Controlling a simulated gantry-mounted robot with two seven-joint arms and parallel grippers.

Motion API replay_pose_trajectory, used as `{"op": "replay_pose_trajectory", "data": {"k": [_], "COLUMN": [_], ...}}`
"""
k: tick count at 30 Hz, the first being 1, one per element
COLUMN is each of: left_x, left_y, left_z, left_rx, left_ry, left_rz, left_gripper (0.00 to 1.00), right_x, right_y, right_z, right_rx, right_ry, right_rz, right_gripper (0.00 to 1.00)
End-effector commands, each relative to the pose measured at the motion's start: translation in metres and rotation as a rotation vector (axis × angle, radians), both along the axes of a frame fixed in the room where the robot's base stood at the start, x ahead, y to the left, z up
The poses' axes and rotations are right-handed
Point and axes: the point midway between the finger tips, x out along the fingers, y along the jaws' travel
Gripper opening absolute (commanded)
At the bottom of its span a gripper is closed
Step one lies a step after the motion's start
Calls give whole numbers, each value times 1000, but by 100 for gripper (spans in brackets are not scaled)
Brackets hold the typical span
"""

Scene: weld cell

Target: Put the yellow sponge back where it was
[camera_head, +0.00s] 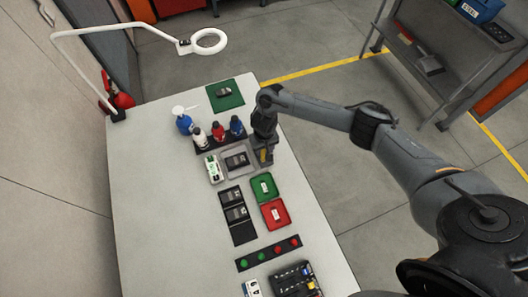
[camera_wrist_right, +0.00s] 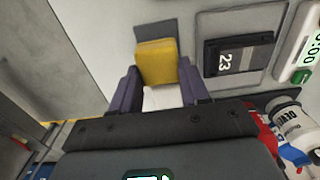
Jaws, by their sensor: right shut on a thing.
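The yellow sponge (camera_wrist_right: 157,62) is between the two dark fingers of my right gripper (camera_wrist_right: 160,82) in the right wrist view. The gripper is shut on it. A darker grey patch (camera_wrist_right: 157,31) shows on the table just beyond the sponge; whether the sponge touches it I cannot tell. In the head view my right gripper (camera_head: 264,152) points down near the right table edge, beside the grey tray, and mostly hides the sponge. My left gripper is not in view.
A grey tray (camera_head: 226,171) with a dark block marked 23 (camera_wrist_right: 238,60) lies beside the gripper. Several bottles (camera_head: 218,132) stand close behind it. A green tray (camera_head: 256,197) and a red tray (camera_head: 267,222) lie nearer. The table's left side (camera_head: 150,220) is clear.

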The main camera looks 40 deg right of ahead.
Motion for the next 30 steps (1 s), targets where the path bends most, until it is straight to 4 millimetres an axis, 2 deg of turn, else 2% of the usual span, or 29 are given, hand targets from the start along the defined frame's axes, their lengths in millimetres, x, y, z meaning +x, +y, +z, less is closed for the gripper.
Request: {"op": "replay_pose_trajectory", "data": {"k": [1,6,19,20,24,30], "left_x": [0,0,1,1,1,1], "left_y": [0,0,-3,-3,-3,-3], "left_z": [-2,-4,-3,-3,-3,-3], "left_rx": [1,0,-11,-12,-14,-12], "left_ry": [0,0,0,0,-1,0], "left_rz": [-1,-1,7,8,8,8], "left_gripper": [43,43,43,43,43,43], "right_x": [0,0,0,0,0,0], "right_y": [0,0,0,0,0,0], "right_z": [-9,-22,-26,-26,-26,-26], "right_rx": [-1,0,1,1,1,1], "right_ry": [1,0,-1,-1,-1,-1], "right_rz": [-1,0,0,0,0,0], "right_gripper": [17,17,17,50,71,71]}}
